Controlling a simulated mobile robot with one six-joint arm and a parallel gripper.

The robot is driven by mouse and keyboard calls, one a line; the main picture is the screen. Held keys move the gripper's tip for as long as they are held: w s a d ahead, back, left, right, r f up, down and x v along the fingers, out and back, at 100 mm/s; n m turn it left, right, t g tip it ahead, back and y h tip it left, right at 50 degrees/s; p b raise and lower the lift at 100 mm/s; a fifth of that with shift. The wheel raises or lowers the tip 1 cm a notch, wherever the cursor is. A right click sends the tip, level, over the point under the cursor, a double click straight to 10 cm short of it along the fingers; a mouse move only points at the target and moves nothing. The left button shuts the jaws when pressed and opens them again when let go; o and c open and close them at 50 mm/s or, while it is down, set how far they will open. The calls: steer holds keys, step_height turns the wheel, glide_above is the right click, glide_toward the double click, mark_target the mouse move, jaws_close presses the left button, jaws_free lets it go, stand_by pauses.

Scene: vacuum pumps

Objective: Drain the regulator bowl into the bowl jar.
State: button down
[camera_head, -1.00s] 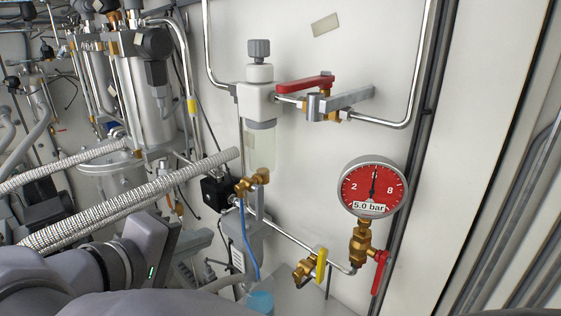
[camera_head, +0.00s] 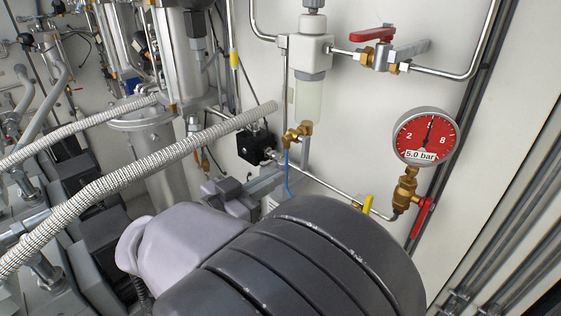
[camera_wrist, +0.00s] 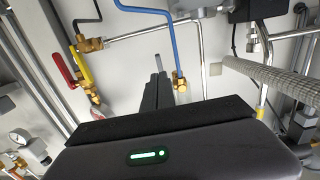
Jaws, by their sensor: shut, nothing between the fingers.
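The regulator (camera_head: 306,48) is on the pale wall in the head view, with its translucent bowl (camera_head: 309,98) hanging below it. A brass drain fitting (camera_head: 297,133) is at the bowl's foot, and a blue hose (camera_head: 287,172) runs down from it. In the wrist view, which looks turned over, a brass fitting (camera_wrist: 180,82) with the blue hose shows just right of my gripper (camera_wrist: 158,62). My gripper is shut and empty, and I see no contact with the fitting. The bowl jar is not visible now; my arm covers the lower middle of the head view.
A red gauge (camera_head: 427,137) reading 5.0 bar is to the right, above a red-handled valve (camera_head: 421,216). A yellow handle (camera_head: 367,204) is on the lower pipe. Braided hoses (camera_head: 150,170) cross the left side. Another red lever (camera_head: 373,34) is beside the regulator.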

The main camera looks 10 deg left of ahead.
mark_target(302, 164)
steer(key=x, duration=0.5)
steer(key=shift+w+d, duration=0.2)
steer(key=shift+w, duration=0.1)
steer(key=b, duration=0.3)
steer(key=shift+w+d+f, duration=0.15)
steer(key=shift+w+f, duration=0.05)
steer(key=shift+f, duration=0.15)
steer(key=shift+r, duration=0.3)
steer(key=shift+f, duration=0.1)
